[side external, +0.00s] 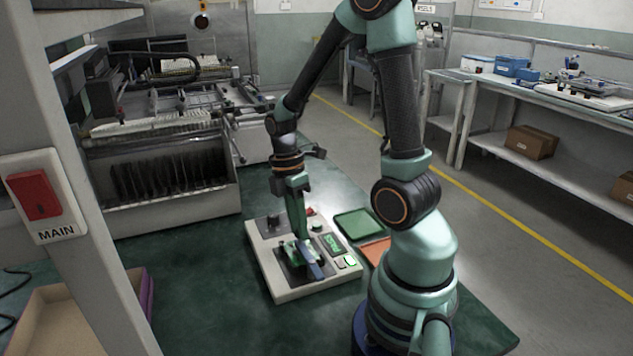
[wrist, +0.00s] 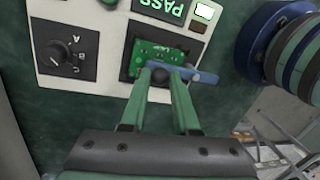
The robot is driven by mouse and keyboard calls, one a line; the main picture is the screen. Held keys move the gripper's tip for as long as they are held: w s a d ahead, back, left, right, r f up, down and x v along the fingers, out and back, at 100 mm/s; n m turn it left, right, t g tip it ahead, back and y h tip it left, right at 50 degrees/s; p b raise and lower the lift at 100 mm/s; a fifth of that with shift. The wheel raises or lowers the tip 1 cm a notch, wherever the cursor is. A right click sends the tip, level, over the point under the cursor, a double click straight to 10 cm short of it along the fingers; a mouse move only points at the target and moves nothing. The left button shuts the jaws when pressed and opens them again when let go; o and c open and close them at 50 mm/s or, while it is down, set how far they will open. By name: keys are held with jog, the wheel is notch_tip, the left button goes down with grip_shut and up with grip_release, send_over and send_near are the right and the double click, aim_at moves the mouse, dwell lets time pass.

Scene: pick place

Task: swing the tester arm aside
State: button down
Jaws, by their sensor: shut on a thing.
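The tester (side external: 262,268) is a pale box on the green table, with a dial (wrist: 68,57) and a lit display reading PASS (wrist: 162,9). A green circuit board (wrist: 148,57) lies in its dark recess. The tester arm (side external: 313,264) is a blue bar with a dark round knob (wrist: 160,76); in the wrist view the bar (wrist: 200,77) reaches over the board's lower right edge. My gripper (wrist: 161,80) points down at the tester, its green fingers shut on the knob. In the side view my gripper (side external: 301,238) hides part of the board and knob.
A green tray (side external: 359,225) and an orange-red one (side external: 376,250) lie right of the tester, close to my base. A slotted grey rack (side external: 165,184) stands to the left. The table in front of the tester is clear.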

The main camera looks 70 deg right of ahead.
jog(key=shift+w, duration=0.1)
jog(key=a+n, duration=0.1)
jog(key=n, duration=0.1)
jog(key=w+a+n, duration=0.1)
jog(key=n, duration=0.1)
jog(key=shift+w, duration=0.15)
jog(key=shift+w+a+n+h, duration=0.15)
jog(key=shift+a+n, duration=0.6)
jog(key=shift+n, duration=0.45)
jog(key=shift+w+a+n+h, duration=0.15)
jog(key=shift+a+n, duration=0.55)
jog(key=shift+n, duration=0.5)
jog(key=c, duration=0.7)
grip_release()
jog(key=shift+o, duration=0.2)
jog(key=shift+r, duration=0.1)
notch_tip(320, 180, up, 12)
jog(key=w, duration=0.2)
jog(key=shift+d, duration=0.2)
